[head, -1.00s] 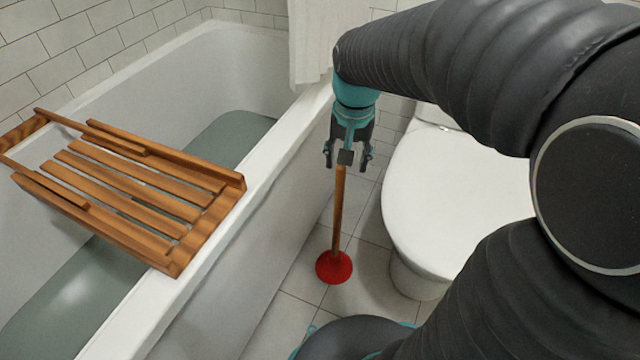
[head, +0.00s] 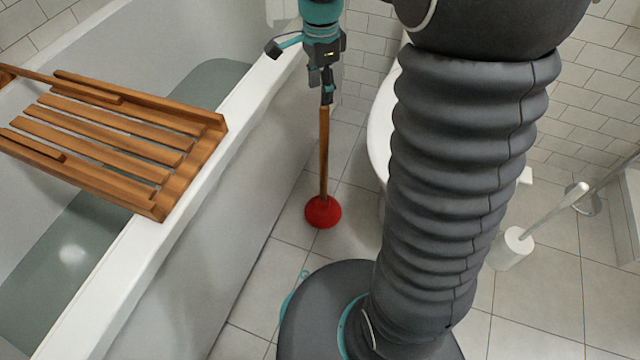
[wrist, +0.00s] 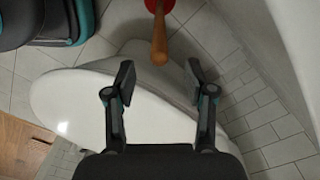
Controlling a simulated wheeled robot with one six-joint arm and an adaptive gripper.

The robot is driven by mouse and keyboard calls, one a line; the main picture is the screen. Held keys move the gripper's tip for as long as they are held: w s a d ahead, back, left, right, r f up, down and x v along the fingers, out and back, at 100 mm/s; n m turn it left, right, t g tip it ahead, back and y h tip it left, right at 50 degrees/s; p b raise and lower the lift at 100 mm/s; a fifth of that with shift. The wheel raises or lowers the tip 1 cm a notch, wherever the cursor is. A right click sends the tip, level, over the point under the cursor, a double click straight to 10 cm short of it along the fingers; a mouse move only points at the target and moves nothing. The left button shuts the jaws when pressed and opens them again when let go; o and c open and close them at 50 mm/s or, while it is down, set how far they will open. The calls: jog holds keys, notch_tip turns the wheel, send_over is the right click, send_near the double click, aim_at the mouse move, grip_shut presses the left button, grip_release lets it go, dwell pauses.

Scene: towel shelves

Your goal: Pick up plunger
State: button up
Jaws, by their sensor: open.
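The plunger (head: 323,160) stands upright on the tiled floor between the bathtub and the toilet, with a red rubber cup (head: 322,212) and a wooden handle. My gripper (head: 322,97) is at the top of the handle in the head view, and from there I cannot tell the exact gap. In the wrist view my gripper (wrist: 160,85) is open, its two fingers spread apart with nothing between them. There the plunger's handle (wrist: 159,45) ends a little beyond the fingertips, roughly in line with the space between them.
The white bathtub rim (head: 185,215) runs along the left, with a wooden slatted tray (head: 110,150) across it. The toilet (wrist: 75,105) is close by, partly hidden by my arm in the head view. A toilet brush (head: 513,248) stands at right. Floor around the plunger cup is clear.

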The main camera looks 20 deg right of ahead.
aim_at(324, 117)
notch_tip(324, 117, down, 4)
jog(key=shift+d+f, duration=0.1)
jog(key=f, duration=0.2)
jog(key=f+b, duration=0.1)
jog(key=f, duration=0.1)
jog(key=shift+d+f+b, duration=0.1)
jog(key=shift+d+b, duration=0.2)
jog(key=shift+d, duration=0.1)
jog(key=shift+f, duration=0.5)
jog(key=shift+w, duration=0.1)
grip_shut()
